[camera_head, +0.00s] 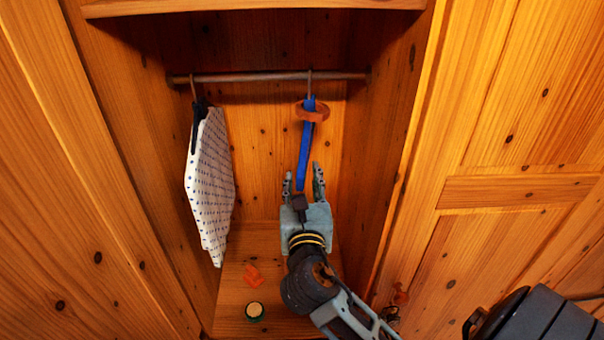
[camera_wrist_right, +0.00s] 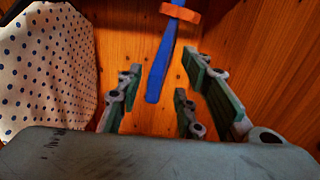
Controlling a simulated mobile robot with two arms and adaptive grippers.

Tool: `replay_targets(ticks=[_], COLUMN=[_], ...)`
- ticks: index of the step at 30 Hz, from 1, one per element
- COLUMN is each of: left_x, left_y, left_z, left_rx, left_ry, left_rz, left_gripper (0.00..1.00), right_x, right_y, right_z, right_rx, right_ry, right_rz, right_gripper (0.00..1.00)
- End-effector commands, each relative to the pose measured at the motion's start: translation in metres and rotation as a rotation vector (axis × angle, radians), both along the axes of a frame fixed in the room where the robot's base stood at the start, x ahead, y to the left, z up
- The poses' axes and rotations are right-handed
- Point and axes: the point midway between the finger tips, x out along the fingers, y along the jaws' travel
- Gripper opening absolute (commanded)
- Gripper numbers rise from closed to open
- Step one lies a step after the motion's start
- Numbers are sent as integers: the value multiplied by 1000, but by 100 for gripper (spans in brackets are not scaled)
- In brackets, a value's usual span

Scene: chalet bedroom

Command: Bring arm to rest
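My right gripper (camera_head: 304,182) is inside the open wardrobe, its fingers spread and pointing up and inward. It holds nothing. In the right wrist view the open fingers (camera_wrist_right: 165,98) show with empty space between them. A blue strap (camera_head: 305,150) hangs from the rail by a hook, with an orange-brown ring-like piece (camera_head: 312,110) near its top. The strap's lower end is close to the fingertips in the head view. The strap (camera_wrist_right: 160,70) also hangs beyond the fingers in the wrist view. My left gripper is in neither view.
A white dotted garment (camera_head: 210,185) hangs at the left of the rail (camera_head: 265,77). An orange item (camera_head: 252,274) and a small round jar (camera_head: 254,310) are on the wardrobe floor (camera_head: 285,290). The wardrobe's right side wall (camera_head: 385,130) stands close beside my right arm.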

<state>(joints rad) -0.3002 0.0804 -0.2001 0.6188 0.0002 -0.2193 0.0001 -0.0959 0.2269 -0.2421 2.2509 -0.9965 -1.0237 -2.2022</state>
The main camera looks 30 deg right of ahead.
Motion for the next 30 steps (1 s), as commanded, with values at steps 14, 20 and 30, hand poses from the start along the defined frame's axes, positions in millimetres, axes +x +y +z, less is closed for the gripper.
replay_targets(ticks=[14, 20, 30], left_x=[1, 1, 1], left_y=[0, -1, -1], left_z=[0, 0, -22], left_rx=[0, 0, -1], left_ry=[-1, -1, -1], left_rz=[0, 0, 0], left_gripper=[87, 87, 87], right_x=[-68, -71, -39], right_y=[42, 44, 71], right_z=[-1, 0, -139], right_rx=[1, 1, 258], right_ry=[1, -1, 91], right_rz=[0, 0, 90], right_gripper=[34, 34, 34])
